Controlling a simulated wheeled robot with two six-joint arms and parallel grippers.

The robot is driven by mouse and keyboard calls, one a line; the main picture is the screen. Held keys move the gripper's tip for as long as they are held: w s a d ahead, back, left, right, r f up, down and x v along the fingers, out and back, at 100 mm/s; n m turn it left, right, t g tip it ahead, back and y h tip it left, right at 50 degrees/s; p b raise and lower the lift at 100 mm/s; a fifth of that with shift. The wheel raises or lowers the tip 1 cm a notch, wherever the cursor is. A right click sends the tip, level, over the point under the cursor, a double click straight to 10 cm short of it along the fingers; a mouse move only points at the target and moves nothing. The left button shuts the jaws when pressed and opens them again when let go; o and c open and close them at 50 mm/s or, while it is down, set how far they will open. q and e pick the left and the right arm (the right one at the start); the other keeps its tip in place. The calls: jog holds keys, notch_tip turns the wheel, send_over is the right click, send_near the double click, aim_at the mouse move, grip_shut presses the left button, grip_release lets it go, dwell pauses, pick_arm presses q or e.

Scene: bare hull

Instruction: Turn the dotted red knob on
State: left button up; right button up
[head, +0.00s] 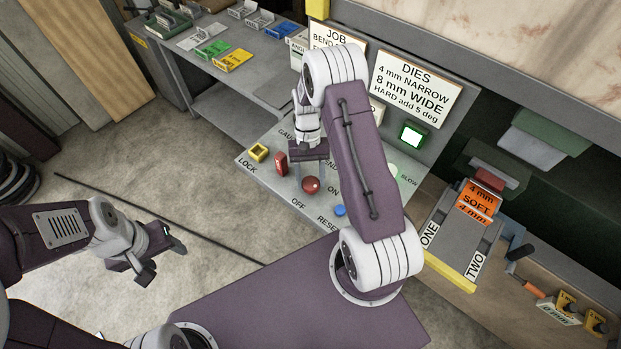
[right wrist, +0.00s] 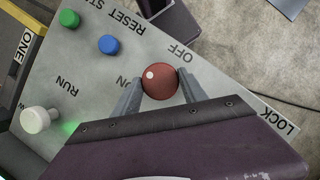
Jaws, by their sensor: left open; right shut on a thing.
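The dotted red knob (head: 311,186) is a round knob with one white dot, on the grey sloped panel (head: 270,177). In the right wrist view the knob (right wrist: 163,86) sits between the labels OFF and ON. Its dot is at the upper left of the knob there, more on the ON side than the OFF side. My right gripper (head: 309,174) is shut on the knob, one finger on each side, as the right wrist view shows. My left gripper (head: 163,263) is open and empty over the floor, away from the panel.
Near the knob are a blue button (head: 340,210), a red block-shaped control (head: 281,164) and a yellow square (head: 258,152) by LOCK. The right wrist view shows a green button (right wrist: 69,18) and a white knob (right wrist: 36,120). A lit green square (head: 412,135) is behind.

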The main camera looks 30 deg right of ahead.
jog(key=o, duration=1.3)
jog(key=shift+w, duration=0.1)
jog(key=shift+o, duration=0.2)
jog(key=shift+w+d+r+b, duration=0.1)
jog(key=shift+w+r+b, duration=0.1)
jog(key=shift+r+b, duration=0.1)
jog(key=b+v, duration=0.2)
jog(key=v, duration=0.6)
jog(key=shift+r, duration=0.15)
